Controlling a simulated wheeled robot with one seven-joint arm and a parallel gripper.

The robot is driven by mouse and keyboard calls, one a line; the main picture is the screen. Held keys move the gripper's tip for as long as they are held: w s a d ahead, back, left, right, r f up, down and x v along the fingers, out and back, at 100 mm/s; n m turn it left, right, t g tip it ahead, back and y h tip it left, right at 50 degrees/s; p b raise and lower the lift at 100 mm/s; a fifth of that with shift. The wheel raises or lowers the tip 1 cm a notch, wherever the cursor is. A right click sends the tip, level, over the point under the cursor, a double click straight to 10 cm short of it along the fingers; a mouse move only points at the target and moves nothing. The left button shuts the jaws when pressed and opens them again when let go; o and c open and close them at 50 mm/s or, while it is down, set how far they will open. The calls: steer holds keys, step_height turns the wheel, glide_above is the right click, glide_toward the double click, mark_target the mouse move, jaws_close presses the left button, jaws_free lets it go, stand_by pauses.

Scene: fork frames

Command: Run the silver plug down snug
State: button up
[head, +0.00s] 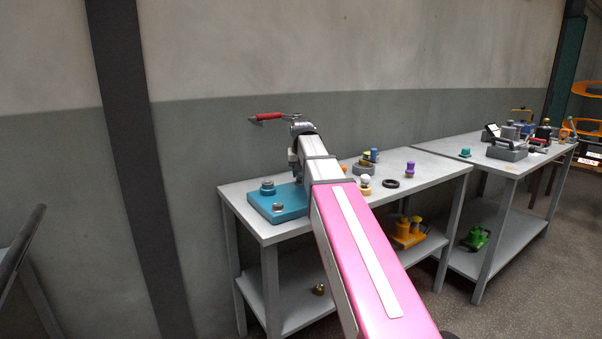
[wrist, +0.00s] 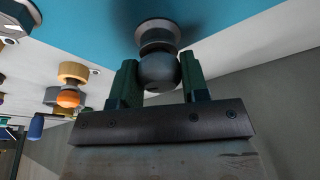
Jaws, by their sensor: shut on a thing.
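The silver plug (wrist: 158,72) has a rounded grey head and sits at a round collar (wrist: 157,34) on the teal block. My gripper (wrist: 158,78) is shut on the plug's head, with one green finger on each side. I cannot tell whether the plug is fully seated. In the head view the teal block (head: 262,211) lies at the left end of the near table. My arm hides its right side, and the held plug cannot be made out there.
Two other grey plugs, one at the back (head: 267,187) and one in front (head: 278,207), stand on the block. A black ring (head: 391,184) and a purple piece (head: 410,169) lie further right on the near table (head: 432,171). A second table (head: 468,148) holds several fixtures.

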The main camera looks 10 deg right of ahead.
stand_by(0.3)
steer(key=shift+m, duration=0.9)
steer(key=o, duration=0.5)
steer(key=shift+n, duration=0.9)
steer(key=shift+n+y, duration=0.3)
steer(key=shift+n, duration=0.5)
